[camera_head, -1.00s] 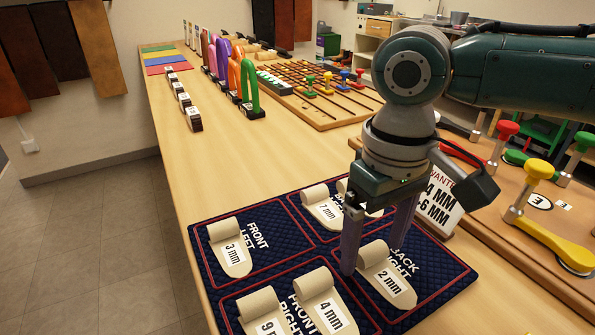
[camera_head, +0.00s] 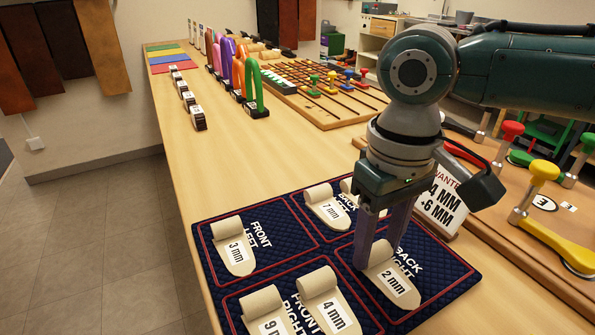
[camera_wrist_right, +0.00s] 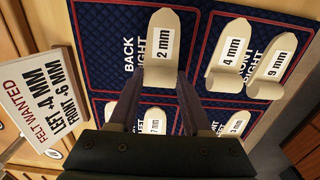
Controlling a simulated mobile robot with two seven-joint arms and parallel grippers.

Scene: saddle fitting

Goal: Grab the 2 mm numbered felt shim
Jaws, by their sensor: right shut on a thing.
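The cream felt shim marked 2 mm (camera_head: 395,282) lies on the back right section of the navy quilted mat (camera_head: 459,270), its rolled end between the fingers of my right gripper (camera_head: 378,258). The gripper is shut on that rolled end. In the right wrist view the 2 mm shim (camera_wrist_right: 163,45) reaches away from the fingers (camera_wrist_right: 158,100), its label facing up. I cannot tell whether it is clear of the mat. My left gripper is not in view.
Other shims lie on the mat: 3 mm (camera_head: 235,253), 7 mm (camera_head: 328,208), 4 mm (camera_head: 329,303) and 9 mm (camera_head: 265,310). A felt wanted sign (camera_head: 439,209) stands right of the gripper. A board with yellow clamps (camera_head: 545,228) is at the right. Bare tabletop lies behind the mat.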

